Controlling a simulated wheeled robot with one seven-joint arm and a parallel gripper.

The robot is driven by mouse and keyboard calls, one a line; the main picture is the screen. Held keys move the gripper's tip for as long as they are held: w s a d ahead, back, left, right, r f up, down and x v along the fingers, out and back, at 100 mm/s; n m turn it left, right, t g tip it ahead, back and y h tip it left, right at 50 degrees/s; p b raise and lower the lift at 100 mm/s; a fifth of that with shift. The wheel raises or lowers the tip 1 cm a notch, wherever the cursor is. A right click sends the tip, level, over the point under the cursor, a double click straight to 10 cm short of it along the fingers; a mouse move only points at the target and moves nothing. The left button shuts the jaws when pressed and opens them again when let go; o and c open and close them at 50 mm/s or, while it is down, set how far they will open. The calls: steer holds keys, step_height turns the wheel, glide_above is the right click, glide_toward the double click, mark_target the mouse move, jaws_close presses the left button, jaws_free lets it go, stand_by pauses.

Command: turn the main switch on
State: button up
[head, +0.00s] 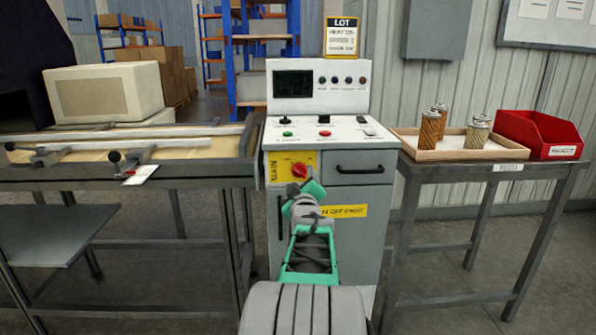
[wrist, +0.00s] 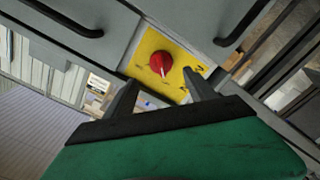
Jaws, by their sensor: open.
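The main switch is a red rotary knob (head: 299,170) on a yellow plate (head: 278,167) on the front of the grey control cabinet. In the wrist view the red knob (wrist: 159,71) shows with a pale pointer mark on the yellow plate (wrist: 172,47), between and beyond the fingertips. My gripper (wrist: 157,88) is open and empty, its two dark fingers pointing at the plate. In the head view my gripper (head: 306,188) is just in front of the knob and hides part of the plate. Whether a finger touches the knob cannot be told.
The cabinet (head: 360,213) has a dark drawer handle (head: 360,170) right of the plate and buttons on top. A bench with rails (head: 120,150) stands left. A table at right holds a wooden tray (head: 460,153) with several cartridges and a red bin (head: 541,135).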

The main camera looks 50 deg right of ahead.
mark_target(298, 173)
steer(key=x, duration=0.6)
steer(key=shift+w+d+f+b, duration=0.1)
steer(key=shift+w+b, duration=0.15)
steer(key=shift+b, duration=0.15)
steer(key=shift+c, duration=0.2)
steer(key=c, duration=1.3)
